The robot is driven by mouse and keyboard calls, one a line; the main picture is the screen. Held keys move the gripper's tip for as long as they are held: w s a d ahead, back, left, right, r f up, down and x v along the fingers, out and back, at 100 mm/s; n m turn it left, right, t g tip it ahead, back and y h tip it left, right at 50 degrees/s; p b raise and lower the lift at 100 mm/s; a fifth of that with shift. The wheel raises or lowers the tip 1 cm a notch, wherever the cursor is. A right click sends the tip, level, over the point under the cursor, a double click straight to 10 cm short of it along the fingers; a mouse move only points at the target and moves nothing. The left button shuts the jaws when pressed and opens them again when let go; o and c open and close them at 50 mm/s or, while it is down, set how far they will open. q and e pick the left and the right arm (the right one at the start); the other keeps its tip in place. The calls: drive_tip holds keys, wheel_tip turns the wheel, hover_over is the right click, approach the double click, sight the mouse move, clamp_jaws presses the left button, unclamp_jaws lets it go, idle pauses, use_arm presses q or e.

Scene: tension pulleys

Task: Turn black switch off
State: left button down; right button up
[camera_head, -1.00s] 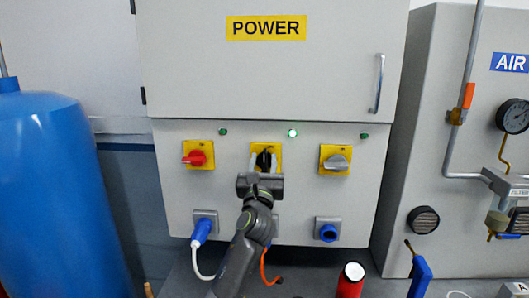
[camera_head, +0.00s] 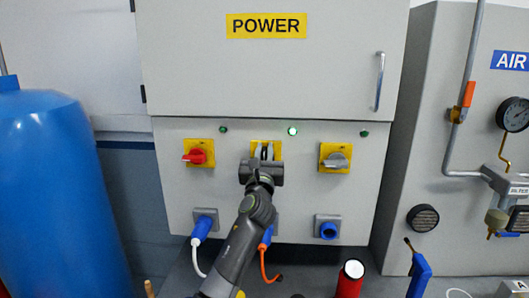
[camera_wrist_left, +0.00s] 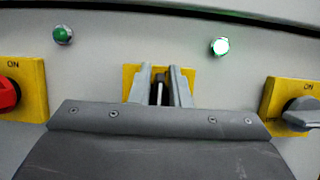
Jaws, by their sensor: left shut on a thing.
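The black switch (camera_head: 264,153) is on a yellow plate (camera_head: 277,149), in the middle of the row of switches on the grey power cabinet. My left gripper (camera_head: 264,152) is shut on the switch, one finger on each side of its handle. In the left wrist view the two grey fingers (camera_wrist_left: 160,85) stand in front of the yellow plate, with a narrow strip of the switch between them. Most of the switch is hidden by the fingers and the gripper body. My right gripper is not in view.
A red switch (camera_head: 195,156) is to the left and a grey switch (camera_head: 336,161) to the right. The middle lamp (camera_head: 293,131) glows bright green. Below are sockets, with a blue plug (camera_head: 201,231) at the left. A blue tank (camera_head: 55,190) stands far left.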

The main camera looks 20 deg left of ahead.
use_arm(q)
drive_tip(key=shift+a+f+n+g+y+b, duration=0.15)
drive_tip(key=shift+n+g+y+b, duration=0.15)
drive_tip(key=shift+n+y+b, duration=0.7)
drive_tip(key=n+g+y+b, duration=0.1)
drive_tip(key=n, duration=0.2)
drive_tip(key=a+n+g+y+b, duration=0.1)
drive_tip(key=n, duration=0.2)
drive_tip(key=n+y+b, duration=0.1)
drive_tip(key=n, duration=0.3)
drive_tip(key=shift+s+a+f+g, duration=0.2)
drive_tip(key=shift+a+f+g, duration=0.15)
drive_tip(key=shift+g, duration=0.05)
drive_tip(key=n, duration=0.2)
drive_tip(key=n+g, duration=0.1)
drive_tip(key=f+n+g+y, duration=0.1)
drive_tip(key=n, duration=0.1)
drive_tip(key=shift+s+a+n, duration=0.1)
drive_tip(key=shift+a+n, duration=0.2)
drive_tip(key=shift+a, duration=0.05)
drive_tip(key=shift+a+f+n+g+p, duration=0.1)
drive_tip(key=shift+f+n+g, duration=0.2)
drive_tip(key=shift+n, duration=0.55)
drive_tip(key=shift+f+n+g+p, duration=0.15)
drive_tip(key=shift+n+g, duration=0.2)
drive_tip(key=shift+n, duration=0.45)
drive_tip(key=shift+a+f+n+g+p, duration=0.1)
drive_tip(key=shift+f+n+g, duration=0.2)
drive_tip(key=shift+n, duration=0.55)
drive_tip(key=shift+h, duration=0.3)
